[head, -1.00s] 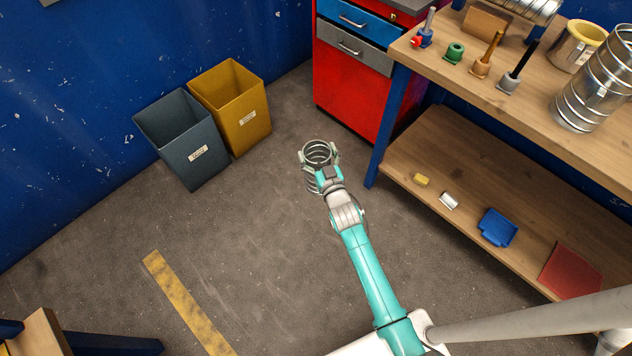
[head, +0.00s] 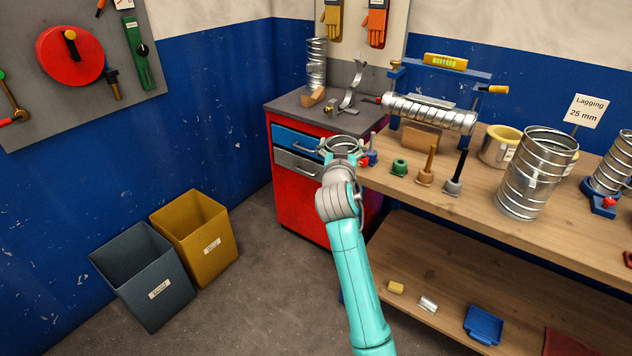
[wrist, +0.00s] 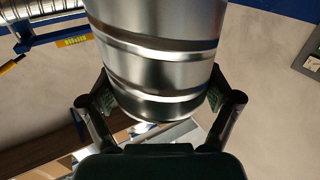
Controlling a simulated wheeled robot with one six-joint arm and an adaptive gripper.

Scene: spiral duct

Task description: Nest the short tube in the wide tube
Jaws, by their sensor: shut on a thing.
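My gripper (wrist: 160,98) is shut on a short ribbed metal tube (wrist: 158,60), one finger on each side of it. In the head view the short tube (head: 342,143) shows as an open ring at the arm's end, in front of the bench's left end. My wrist hides most of its body there. A wide spiral metal tube (head: 530,190) stands upright on the workbench with its open mouth up, well to the right of my gripper. The two tubes are apart.
Another tube (head: 612,166) is at right. A red cabinet (head: 297,205) and two bins (head: 200,235) are left.

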